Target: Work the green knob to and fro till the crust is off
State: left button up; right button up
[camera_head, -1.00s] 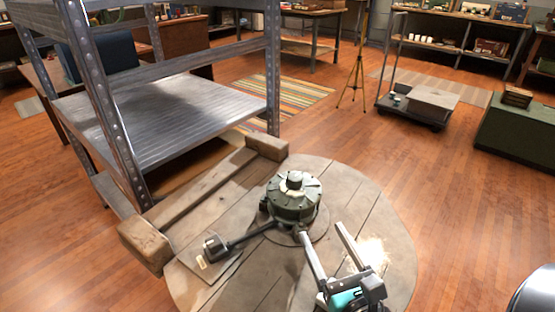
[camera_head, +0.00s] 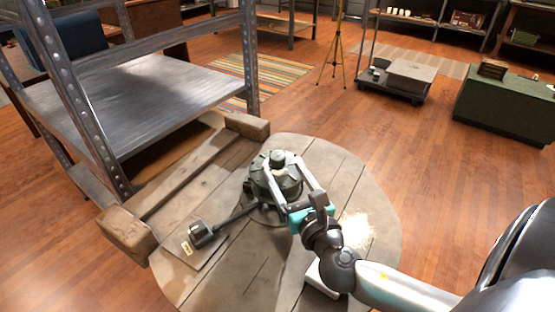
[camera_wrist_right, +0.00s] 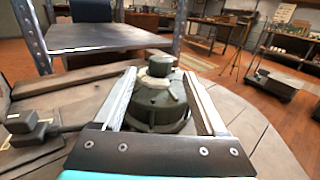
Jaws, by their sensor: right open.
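The green knob (camera_head: 271,180) is a round, dark green, drum-like piece with a smaller cap on top. It stands on a round wooden table, and a pale patch that may be the crust shows on its top. In the right wrist view the knob (camera_wrist_right: 158,108) sits between my fingers, with the pale patch below its cap. My right gripper (camera_head: 272,170) is open, one finger to each side of the knob; contact cannot be told. The fingers also show in the right wrist view (camera_wrist_right: 160,76). My left gripper is out of view.
The round wooden tabletop (camera_head: 345,195) is mostly bare. A dark rod with a block (camera_head: 202,235) lies left of the knob, near a labelled plate. A wooden beam frame (camera_head: 180,185) and a metal shelf (camera_head: 135,100) stand behind left. Open floor lies right.

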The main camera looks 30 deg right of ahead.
aim_at(281, 165)
jog(key=w, duration=0.3)
jog(key=shift+w+d, duration=0.3)
jog(key=shift+d, duration=0.05)
jog(key=shift+w+d+b, duration=0.15)
jog(key=shift+w+b, duration=0.25)
jog(key=shift+w, duration=0.5)
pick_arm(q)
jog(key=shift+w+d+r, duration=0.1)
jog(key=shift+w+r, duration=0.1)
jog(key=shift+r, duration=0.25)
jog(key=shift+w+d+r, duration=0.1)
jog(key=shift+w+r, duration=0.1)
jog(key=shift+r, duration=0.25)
pick_arm(e)
jog(key=shift+w, duration=0.15)
jog(key=shift+c, duration=0.3)
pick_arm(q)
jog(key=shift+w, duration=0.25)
pick_arm(e)
grip_shut()
